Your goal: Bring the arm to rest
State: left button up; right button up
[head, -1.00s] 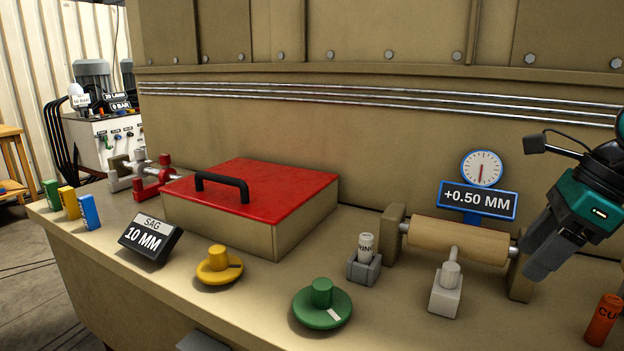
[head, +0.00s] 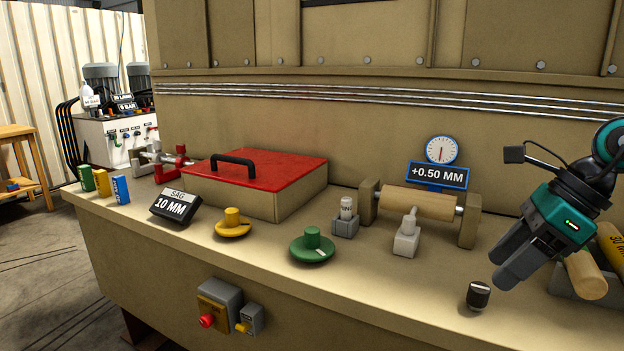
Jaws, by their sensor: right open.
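My right gripper (head: 508,262) is at the right of the head view, its dark fingers pointing down and left above the bench top. It is open, and nothing shows between its fingers. It looks clear of the roller and the dark knob (head: 478,295); whether it is clear of the wooden rolls (head: 586,275) behind it I cannot tell. My left gripper is not in view.
The bench (head: 380,290) carries a red-lidded box (head: 262,170), yellow (head: 232,224) and green (head: 312,246) dials, a wooden roller (head: 420,205) and a +0.50 MM display (head: 438,176). A control box (head: 220,303) sits on its front face.

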jog(key=w+a+f+m+t+y+p, duration=0.1)
jog(key=a+f+m+t+y, duration=0.15)
jog(key=a+m+y, duration=0.55)
jog(key=a+f+m+t+y, duration=0.2)
jog(key=a+m+t+y, duration=0.3)
jog(key=a, duration=0.5)
jog(key=s+d+f+m+t+h+p, duration=0.1)
jog(key=d+f+m+t+h, duration=0.25)
jog(key=f+m+h, duration=0.6)
jog(key=d+f+m+t+h, duration=0.3)
jog(key=f+m, duration=0.4)
jog(key=m, duration=0.8)
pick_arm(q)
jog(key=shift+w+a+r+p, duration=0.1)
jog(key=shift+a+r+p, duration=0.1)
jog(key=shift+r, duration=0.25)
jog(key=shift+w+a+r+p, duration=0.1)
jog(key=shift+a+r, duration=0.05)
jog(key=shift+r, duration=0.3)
pick_arm(e)
jog(key=s+f+m+g+h, duration=0.4)
jog(key=s+f+m, duration=0.4)
jog(key=s+f, duration=0.4)
jog(key=shift+a+f+g, duration=0.2)
jog(key=shift+f+g, duration=0.5)
jog(key=shift+f, duration=0.05)
